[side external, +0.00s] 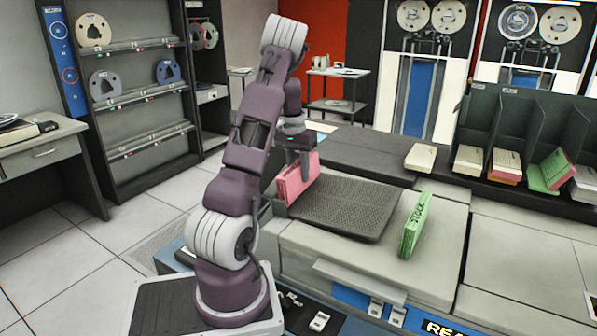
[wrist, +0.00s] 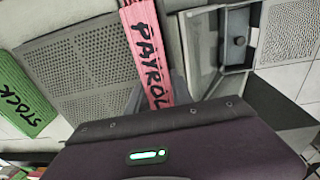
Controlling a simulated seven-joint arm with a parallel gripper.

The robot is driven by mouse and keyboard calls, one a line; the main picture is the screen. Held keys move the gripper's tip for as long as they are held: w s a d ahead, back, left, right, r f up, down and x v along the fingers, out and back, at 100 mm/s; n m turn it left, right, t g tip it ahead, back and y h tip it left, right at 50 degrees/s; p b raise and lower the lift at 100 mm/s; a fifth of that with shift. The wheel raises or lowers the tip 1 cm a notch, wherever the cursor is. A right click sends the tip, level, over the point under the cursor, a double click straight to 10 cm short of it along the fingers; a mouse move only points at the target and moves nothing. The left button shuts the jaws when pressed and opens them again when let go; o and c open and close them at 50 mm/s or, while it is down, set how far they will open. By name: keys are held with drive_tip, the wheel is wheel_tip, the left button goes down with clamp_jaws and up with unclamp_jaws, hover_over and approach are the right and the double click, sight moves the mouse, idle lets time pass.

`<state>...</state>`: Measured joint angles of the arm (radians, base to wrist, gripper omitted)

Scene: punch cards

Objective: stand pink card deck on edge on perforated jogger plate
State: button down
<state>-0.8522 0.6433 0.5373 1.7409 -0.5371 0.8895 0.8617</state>
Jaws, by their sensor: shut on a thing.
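The pink card deck (side external: 297,178) stands on edge at the left edge of the perforated jogger plate (side external: 350,208) in the side view. My gripper (side external: 305,168) reaches down over it and is shut on it. In the wrist view the pink deck (wrist: 146,50) shows black lettering reading "PAYROL", with its end hidden by my gripper body. The dark perforated plate (wrist: 85,65) lies to its left there. I cannot tell whether the deck's lower edge touches the plate.
A green deck marked STOCK (side external: 415,225) stands right of the plate, and shows in the wrist view (wrist: 22,95). A cream deck (side external: 421,157) lies behind. A dark sorter rack (side external: 515,110) with several decks stands at the back right. The middle of the plate is bare.

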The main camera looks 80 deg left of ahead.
drive_tip(key=c, duration=1.1)
unclamp_jaws()
drive_tip(key=shift+d+f, duration=0.3)
drive_tip(key=shift+f, duration=0.45)
drive_tip(key=shift+o, duration=0.2)
drive_tip(key=r, duration=0.8)
drive_tip(key=shift+s+a+r, duration=0.25)
drive_tip(key=shift+s+a, duration=0.05)
drive_tip(key=w+d+r+m+t, duration=0.1)
drive_tip(key=w+d+r+m, duration=0.15)
drive_tip(key=d, duration=0.65)
drive_tip(key=w+d+r+m+t, duration=0.1)
drive_tip(key=d+r, duration=0.3)
drive_tip(key=d, duration=0.6)
drive_tip(key=w+d+r+m, duration=0.15)
drive_tip(key=d+r, duration=0.25)
drive_tip(key=d, duration=0.5)
drive_tip(key=s+d+f+m+t, duration=0.2)
drive_tip(key=s+d+m, duration=0.2)
drive_tip(key=s+d, duration=0.7)
drive_tip(key=d, duration=0.3)
drive_tip(key=shift+f, duration=0.25)
clamp_jaws()
